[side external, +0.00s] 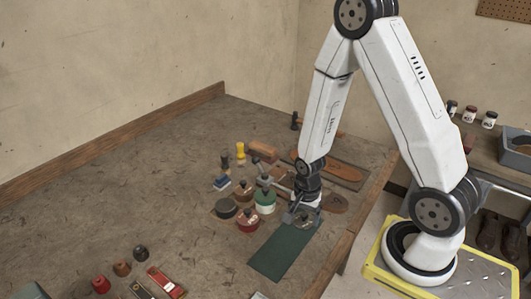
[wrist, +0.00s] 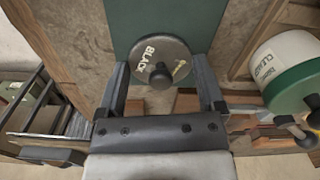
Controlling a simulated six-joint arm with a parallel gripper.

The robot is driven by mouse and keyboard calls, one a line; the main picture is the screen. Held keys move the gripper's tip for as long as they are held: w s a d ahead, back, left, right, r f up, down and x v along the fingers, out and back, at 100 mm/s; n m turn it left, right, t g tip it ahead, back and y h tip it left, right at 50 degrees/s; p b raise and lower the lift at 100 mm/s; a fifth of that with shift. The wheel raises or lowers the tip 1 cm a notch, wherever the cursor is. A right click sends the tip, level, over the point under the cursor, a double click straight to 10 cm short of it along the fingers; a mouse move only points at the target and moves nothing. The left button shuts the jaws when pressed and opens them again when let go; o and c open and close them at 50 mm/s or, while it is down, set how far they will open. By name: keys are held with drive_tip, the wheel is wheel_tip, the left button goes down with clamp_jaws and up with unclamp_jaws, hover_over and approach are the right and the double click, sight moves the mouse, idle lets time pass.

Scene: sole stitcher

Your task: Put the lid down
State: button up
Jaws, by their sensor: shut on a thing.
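My gripper (side external: 301,213) is low over the far end of the dark green mat (side external: 280,254) in the side external view. In the wrist view its two fingers (wrist: 163,88) are shut on the sides of a round dark grey lid (wrist: 150,51). The lid has a black knob and pale lettering that reads "BLACK". The green mat (wrist: 186,20) shows behind the lid. I cannot tell whether the lid touches the mat or hangs just above it.
A green-and-white pot marked "CLEANER" (wrist: 285,68) stands close to the right finger. A brown sole (side external: 334,203) lies behind. The mat's near part is clear.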

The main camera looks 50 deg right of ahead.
sight(304, 215)
drive_tip(key=shift+f, duration=0.1)
drive_tip(key=o, duration=0.9)
drive_tip(key=shift+r, duration=6.1)
